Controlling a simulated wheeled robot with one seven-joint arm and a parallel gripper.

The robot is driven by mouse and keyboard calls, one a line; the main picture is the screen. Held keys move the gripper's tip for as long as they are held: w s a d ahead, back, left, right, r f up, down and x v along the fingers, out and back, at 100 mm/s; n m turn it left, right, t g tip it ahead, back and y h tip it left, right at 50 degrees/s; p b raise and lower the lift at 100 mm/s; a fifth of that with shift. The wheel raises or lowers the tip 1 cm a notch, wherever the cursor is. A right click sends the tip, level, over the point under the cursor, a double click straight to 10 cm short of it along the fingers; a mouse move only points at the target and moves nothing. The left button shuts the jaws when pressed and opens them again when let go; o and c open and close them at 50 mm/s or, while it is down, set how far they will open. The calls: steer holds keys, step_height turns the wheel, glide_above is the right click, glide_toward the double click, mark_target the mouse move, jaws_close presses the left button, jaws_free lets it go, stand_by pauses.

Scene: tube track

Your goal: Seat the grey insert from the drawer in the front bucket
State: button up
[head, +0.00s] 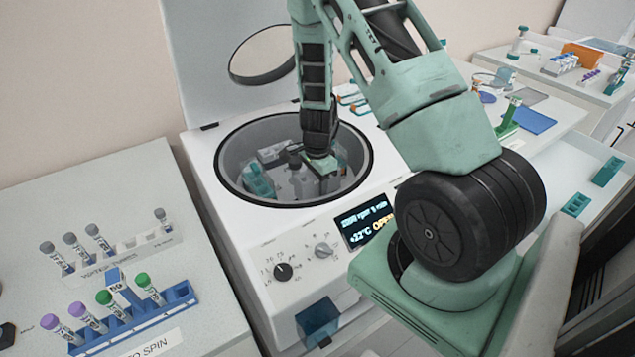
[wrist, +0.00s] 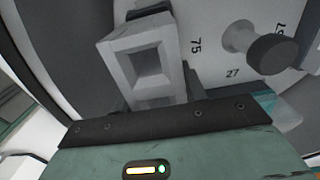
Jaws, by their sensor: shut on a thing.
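My gripper (head: 322,166) is down inside the open centrifuge bowl (head: 226,165). In the wrist view it is shut on the grey insert (wrist: 112,62), a block with a rectangular opening. In the head view my gripper and arm hide most of the insert. The front bucket cannot be made out clearly, and I cannot tell whether the insert touches it. The rotor (wrist: 215,48) carries printed numbers and a round dark hub knob (wrist: 272,54), to the right of the insert in the wrist view. A teal bucket (head: 257,182) shows at the bowl's left.
The centrifuge's lid (head: 215,30) stands open behind the bowl. Its front panel has knobs and a lit display (head: 366,224). Tube racks, one a blue rack (head: 182,297), stand on the left bench. Teal pieces (head: 575,204) lie on a pale surface at right.

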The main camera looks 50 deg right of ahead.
steer(key=shift+f+b, duration=0.35)
steer(key=shift+f, duration=0.2)
stand_by(0.6)
steer(key=shift+f, duration=0.25)
steer(key=shift+f+b, duration=0.15)
steer(key=shift+b, duration=0.15)
